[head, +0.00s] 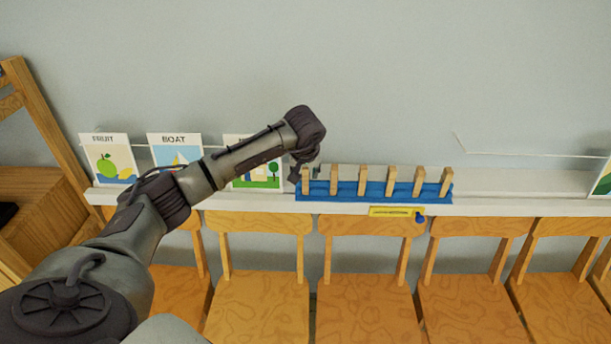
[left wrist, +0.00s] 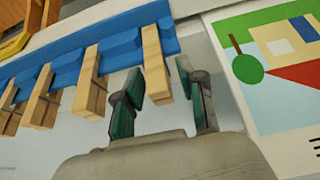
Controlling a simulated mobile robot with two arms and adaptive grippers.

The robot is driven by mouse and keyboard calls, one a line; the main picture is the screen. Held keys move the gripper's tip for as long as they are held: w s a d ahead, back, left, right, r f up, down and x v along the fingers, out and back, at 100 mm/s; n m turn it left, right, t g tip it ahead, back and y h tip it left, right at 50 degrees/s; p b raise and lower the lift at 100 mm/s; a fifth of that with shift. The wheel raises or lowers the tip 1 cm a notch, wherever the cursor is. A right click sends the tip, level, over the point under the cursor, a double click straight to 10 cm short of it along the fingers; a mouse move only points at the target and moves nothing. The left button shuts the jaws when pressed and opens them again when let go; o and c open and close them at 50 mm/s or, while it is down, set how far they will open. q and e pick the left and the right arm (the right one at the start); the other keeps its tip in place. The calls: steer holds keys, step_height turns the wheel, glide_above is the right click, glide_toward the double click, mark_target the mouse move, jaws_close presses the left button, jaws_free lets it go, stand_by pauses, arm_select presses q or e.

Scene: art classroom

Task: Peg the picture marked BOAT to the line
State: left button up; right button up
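The BOAT picture (head: 176,148) stands on the white ledge at the left, between the FRUIT picture (head: 110,160) and a third picture (head: 262,174). My left forearm covers part of its lower area. Several wooden pegs (head: 391,181) stand in a blue rack (head: 345,191) on the ledge. My left gripper (head: 303,166) is at the rack's left end. In the left wrist view its fingers (left wrist: 160,88) are apart, with the end peg (left wrist: 156,62) between their tips; firm contact is not visible. My right gripper is out of view.
A thin white line (head: 540,155) crosses the wall at the right above the ledge (head: 500,205). Another picture (head: 604,182) is cut off at the right edge. A yellow label (head: 394,211) is on the ledge front. Wooden chairs (head: 365,300) stand below.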

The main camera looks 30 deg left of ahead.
arm_select(q)
steer(key=shift+c, duration=0.2)
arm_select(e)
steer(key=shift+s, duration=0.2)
arm_select(q)
jaws_close()
steer(key=shift+r+p, duration=2.1)
steer(key=shift+r, duration=1.1)
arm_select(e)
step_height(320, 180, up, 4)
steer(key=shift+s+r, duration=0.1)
arm_select(q)
steer(key=shift+s+d, duration=0.1)
steer(key=shift+s+d+r+p, duration=0.25)
steer(key=shift+s+d+p, duration=0.3)
steer(key=shift+s, duration=0.5)
steer(key=shift+s+d+r+p, duration=0.2)
steer(key=shift+s+d+p, duration=0.1)
steer(key=shift+s+d, duration=0.55)
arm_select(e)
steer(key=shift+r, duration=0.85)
arm_select(q)
steer(key=shift+s+a, duration=0.1)
steer(key=shift+s, duration=0.05)
